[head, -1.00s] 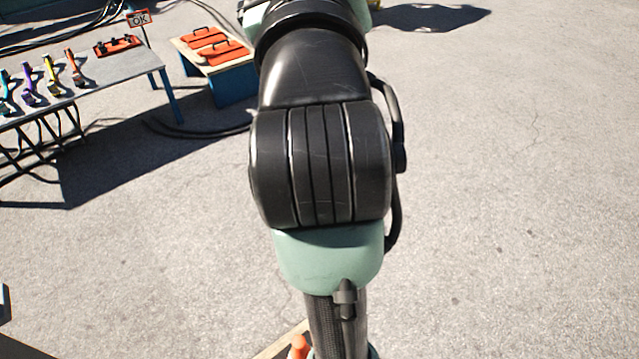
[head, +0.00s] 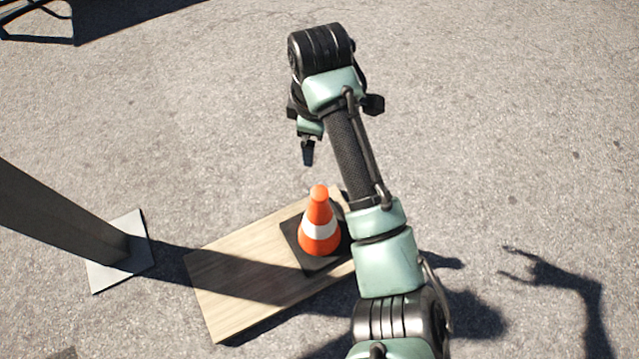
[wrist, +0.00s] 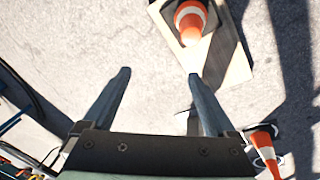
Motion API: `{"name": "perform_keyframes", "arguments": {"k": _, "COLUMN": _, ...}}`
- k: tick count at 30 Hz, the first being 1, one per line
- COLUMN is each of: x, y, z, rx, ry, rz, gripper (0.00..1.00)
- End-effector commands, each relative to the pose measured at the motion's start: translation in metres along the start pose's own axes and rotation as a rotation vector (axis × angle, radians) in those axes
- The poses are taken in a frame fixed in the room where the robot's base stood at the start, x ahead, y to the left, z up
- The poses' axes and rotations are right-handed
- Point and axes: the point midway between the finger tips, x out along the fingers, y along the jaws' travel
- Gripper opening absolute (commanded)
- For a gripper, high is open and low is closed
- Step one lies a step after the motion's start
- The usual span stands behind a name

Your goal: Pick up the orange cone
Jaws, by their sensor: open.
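The orange cone (head: 319,228) has a white band and a dark square base. It stands upright on a pale wooden board (head: 235,315) on the ground. My gripper (head: 308,158) is above and beyond the cone, apart from it, with fingers pointing down. In the wrist view my gripper (wrist: 158,77) is open, with nothing between its fingers. The cone (wrist: 190,22) shows there at the top, beyond the right finger, on the board (wrist: 238,70). A second orange and white cone (wrist: 265,148) shows at the lower right of the wrist view.
A dark post on a grey foot plate (head: 122,262) stands left of the board. Its shadow crosses the board. Dark tubing or a frame (head: 45,38) is at the far upper left. The pavement to the right is clear apart from my arm's shadow.

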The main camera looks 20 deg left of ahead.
Motion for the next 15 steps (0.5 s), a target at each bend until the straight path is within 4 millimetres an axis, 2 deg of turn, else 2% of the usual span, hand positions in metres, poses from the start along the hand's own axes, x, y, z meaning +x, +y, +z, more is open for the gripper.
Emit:
{"name": "perform_keyframes", "arguments": {"k": 1, "x": 0.030, "y": -0.014, "z": 0.010, "rx": -0.023, "ry": -0.025, "rz": -0.053, "gripper": 0.92}}
{"name": "perform_keyframes", "arguments": {"k": 3, "x": 0.046, "y": -0.028, "z": 0.018, "rx": -0.053, "ry": -0.050, "rz": -0.111, "gripper": 0.92}}
{"name": "perform_keyframes", "arguments": {"k": 7, "x": 0.061, "y": -0.043, "z": 0.027, "rx": -0.085, "ry": -0.073, "rz": -0.177, "gripper": 0.92}}
{"name": "perform_keyframes", "arguments": {"k": 11, "x": 0.071, "y": -0.049, "z": 0.029, "rx": -0.096, "ry": -0.080, "rz": -0.197, "gripper": 0.92}}
{"name": "perform_keyframes", "arguments": {"k": 15, "x": 0.090, "y": -0.052, "z": 0.031, "rx": -0.095, "ry": -0.079, "rz": -0.197, "gripper": 0.92}}
